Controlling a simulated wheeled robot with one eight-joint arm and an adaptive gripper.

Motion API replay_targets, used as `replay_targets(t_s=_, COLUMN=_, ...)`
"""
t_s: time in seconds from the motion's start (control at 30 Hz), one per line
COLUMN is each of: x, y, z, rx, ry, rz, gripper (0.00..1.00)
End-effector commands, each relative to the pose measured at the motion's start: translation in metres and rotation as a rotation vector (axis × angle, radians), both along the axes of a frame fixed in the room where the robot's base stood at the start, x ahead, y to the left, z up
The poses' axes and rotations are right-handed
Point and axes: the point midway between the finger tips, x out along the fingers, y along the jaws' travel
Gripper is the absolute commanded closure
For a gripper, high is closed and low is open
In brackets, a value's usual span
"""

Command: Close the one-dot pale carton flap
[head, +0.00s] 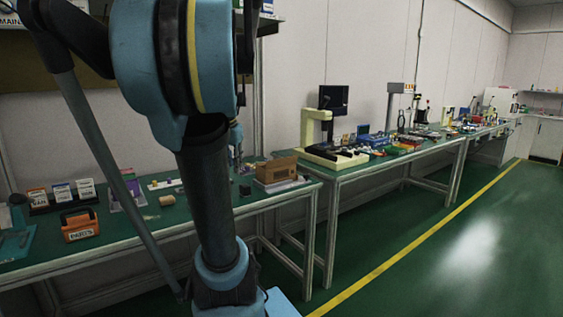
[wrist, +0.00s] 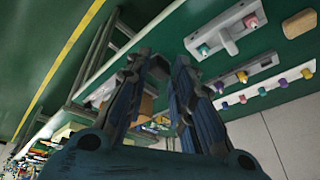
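My gripper (wrist: 165,68) is open and empty in the wrist view, its two dark blue fingers apart above the green bench. A brown box-like carton (head: 277,170) stands near the right end of the near bench in the head view, with a paler strip along its base. In the wrist view a brown patch (wrist: 147,106) shows between the fingers, partly hidden by them, and a pale piece (wrist: 102,93) lies left of the left finger. I cannot make out a one-dot mark or a flap on any of these. My arm hides part of the bench in the head view.
An orange bin (head: 80,224) and a dark rack (head: 62,198) stand at the bench's left. A white bracket with pegs (wrist: 226,31) and a tan block (wrist: 300,23) lie under the wrist camera. Another bench (head: 380,165) follows to the right; the floor beyond is clear.

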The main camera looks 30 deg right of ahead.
Motion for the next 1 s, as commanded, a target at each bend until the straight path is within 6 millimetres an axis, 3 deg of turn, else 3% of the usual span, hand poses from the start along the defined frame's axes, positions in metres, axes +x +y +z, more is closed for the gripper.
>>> replay_targets(t_s=0.1, x=0.029, y=-0.052, z=0.029, rx=0.002, ry=-0.037, rz=-0.164, gripper=0.78)
replay_targets(t_s=0.3, x=0.062, y=-0.139, z=0.065, rx=0.005, ry=-0.104, rz=-0.414, gripper=0.78)
replay_targets(t_s=0.5, x=0.076, y=-0.201, z=0.086, rx=0.005, ry=-0.152, rz=-0.578, gripper=0.78)
replay_targets(t_s=0.6, x=0.079, y=-0.217, z=0.090, rx=0.005, ry=-0.165, rz=-0.619, gripper=0.78)
replay_targets(t_s=0.77, x=0.082, y=-0.226, z=0.087, rx=0.006, ry=-0.171, rz=-0.638, gripper=0.78)
replay_targets(t_s=1.0, x=0.090, y=-0.238, z=0.057, rx=0.005, ry=-0.170, rz=-0.637, gripper=0.78)
